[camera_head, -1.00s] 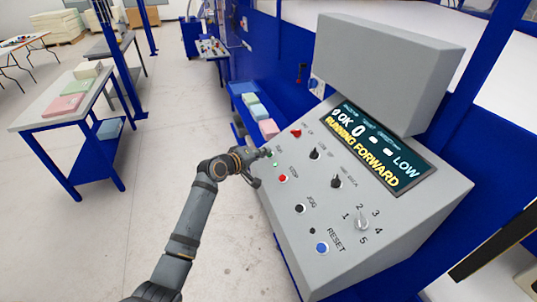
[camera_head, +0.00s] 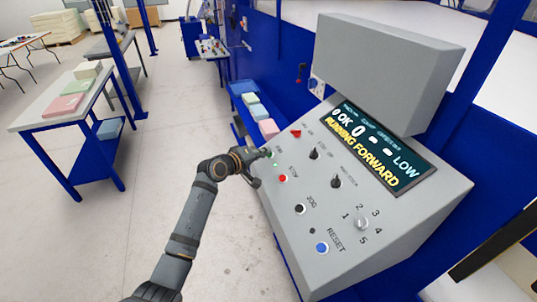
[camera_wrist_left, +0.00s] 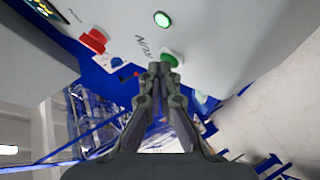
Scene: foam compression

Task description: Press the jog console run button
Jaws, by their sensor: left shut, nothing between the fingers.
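The grey jog console (camera_head: 405,215) stands at the right in the head view, its display (camera_head: 378,150) reading "RUNNING FORWARD" and "LOW". In the left wrist view the green run button (camera_wrist_left: 171,59) sits beside the "RUN" label, directly at my fingertips. A lit green lamp (camera_wrist_left: 162,18) is near it. My left gripper (camera_head: 268,153) is shut and empty at the console's left edge; it also shows in the left wrist view (camera_wrist_left: 160,69). Its tips overlap the button's edge; I cannot tell for sure whether they touch it. My right gripper is not in view.
The console also carries a red stop button (camera_head: 283,178), a black jog button (camera_head: 299,208), a blue reset button (camera_head: 322,247) and several knobs. A blue shelf with foam blocks (camera_head: 268,128) is behind. A blue-legged table (camera_head: 40,118) stands left; the floor between is clear.

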